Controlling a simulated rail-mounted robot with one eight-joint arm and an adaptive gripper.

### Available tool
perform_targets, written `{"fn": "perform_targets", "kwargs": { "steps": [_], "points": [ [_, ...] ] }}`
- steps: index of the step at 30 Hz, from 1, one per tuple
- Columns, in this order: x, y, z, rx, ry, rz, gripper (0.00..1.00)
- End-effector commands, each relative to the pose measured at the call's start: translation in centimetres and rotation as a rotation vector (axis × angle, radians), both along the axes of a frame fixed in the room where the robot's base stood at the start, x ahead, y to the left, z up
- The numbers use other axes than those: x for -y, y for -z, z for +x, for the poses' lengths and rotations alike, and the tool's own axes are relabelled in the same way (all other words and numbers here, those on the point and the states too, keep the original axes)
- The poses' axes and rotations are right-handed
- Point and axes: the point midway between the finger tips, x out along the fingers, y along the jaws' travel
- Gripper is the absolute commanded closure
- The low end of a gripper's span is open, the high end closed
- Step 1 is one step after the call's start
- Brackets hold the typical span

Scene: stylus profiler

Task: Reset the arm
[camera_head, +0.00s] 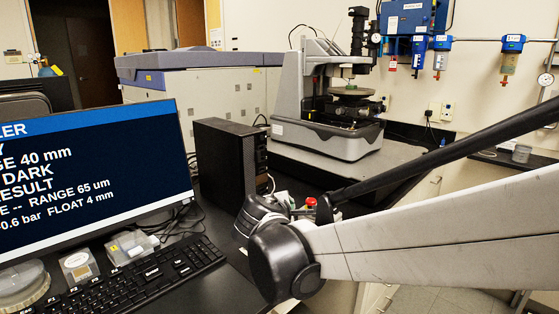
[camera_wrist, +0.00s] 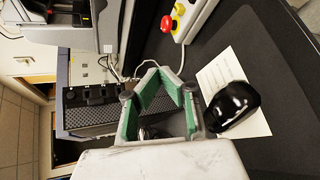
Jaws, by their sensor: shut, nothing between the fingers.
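My gripper (camera_wrist: 165,82) shows in the wrist view, with green-padded fingers. It is shut and empty, above the dark bench area between the black computer tower and a sheet of paper. In the head view my white arm link and its black joint cross the lower right. The stylus profiler (camera_head: 345,138) stands at the back on the bench, with a round stage (camera_head: 351,91), apart from my arm.
A monitor (camera_head: 90,175) and keyboard (camera_head: 135,280) stand at left, the computer tower (camera_head: 226,165) beyond. Small clear boxes (camera_head: 133,246) sit behind the keyboard.

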Motion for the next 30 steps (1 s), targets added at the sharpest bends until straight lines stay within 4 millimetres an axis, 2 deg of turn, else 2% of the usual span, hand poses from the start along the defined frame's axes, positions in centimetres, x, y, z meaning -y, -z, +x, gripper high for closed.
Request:
{"fn": "perform_targets", "kwargs": {
  "steps": [1, 6, 9, 15, 22, 27, 30],
  "points": [
    [2.3, -0.1, -1.1, -0.017, 0.045, 0.067, 1.00],
    [7.8, 0.2, -5.1, -0.069, 0.191, 0.307, 1.00],
    [10.6, 0.7, -7.8, -0.094, 0.282, 0.449, 1.00],
    [14.8, 1.9, -13.6, -0.132, 0.470, 0.732, 1.00],
    [17.6, 3.8, -20.5, -0.160, 0.690, 1.056, 1.00],
    [18.4, 5.4, -25.0, -0.170, 0.844, 1.284, 1.00],
    [18.4, 6.1, -26.9, -0.172, 0.914, 1.387, 1.00]
  ]
}}
